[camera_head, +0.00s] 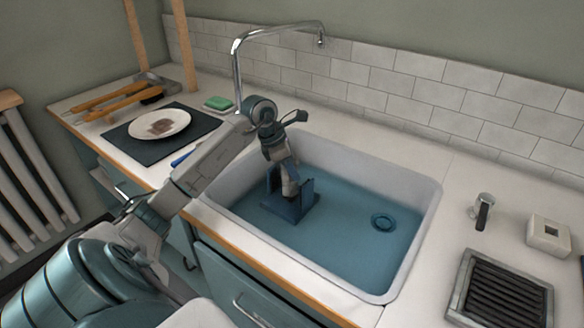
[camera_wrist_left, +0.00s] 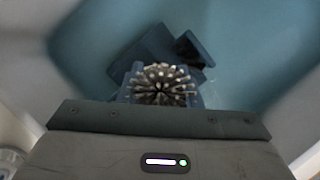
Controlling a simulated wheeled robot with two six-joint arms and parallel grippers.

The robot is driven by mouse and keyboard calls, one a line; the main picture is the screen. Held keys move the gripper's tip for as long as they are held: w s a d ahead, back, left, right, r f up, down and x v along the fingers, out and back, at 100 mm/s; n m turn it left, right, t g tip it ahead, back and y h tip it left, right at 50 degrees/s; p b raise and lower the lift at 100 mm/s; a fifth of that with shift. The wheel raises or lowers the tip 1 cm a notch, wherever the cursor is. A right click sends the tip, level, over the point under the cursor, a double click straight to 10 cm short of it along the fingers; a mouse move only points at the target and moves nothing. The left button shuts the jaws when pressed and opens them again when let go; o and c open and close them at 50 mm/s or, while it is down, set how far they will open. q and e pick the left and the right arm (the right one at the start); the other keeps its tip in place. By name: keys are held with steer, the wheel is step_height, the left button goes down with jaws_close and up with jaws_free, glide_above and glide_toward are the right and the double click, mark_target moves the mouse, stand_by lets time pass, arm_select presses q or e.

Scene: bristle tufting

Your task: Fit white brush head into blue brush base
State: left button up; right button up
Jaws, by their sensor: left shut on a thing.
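My left gripper (camera_head: 289,184) reaches down into the sink and is shut on the brush head. In the left wrist view the brush head (camera_wrist_left: 162,84) shows as a round cluster of pale bristle tufts just beyond the gripper body. In the head view I cannot make it out apart from the gripper. The dark blue brush base (camera_head: 296,211) stands on the sink floor, with upright walls around the gripper's tip. It also shows in the left wrist view (camera_wrist_left: 150,50), partly hidden by the brush head. I cannot tell whether head and base touch. My right gripper is not in view.
The white-walled sink (camera_head: 420,235) has a blue floor and a drain (camera_head: 382,222); its right side is free. A tap (camera_head: 237,75) arches behind it. A plate (camera_head: 160,124) on a dark mat and a green sponge (camera_head: 218,103) lie left. A black grille (camera_head: 500,295) lies right.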

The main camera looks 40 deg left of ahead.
arm_select(q)
steer(key=o, duration=1.1)
steer(key=v, duration=1)
steer(key=shift+s+a+r, duration=0.1)
steer(key=shift+a+r, duration=0.05)
steer(key=shift+r, duration=0.2)
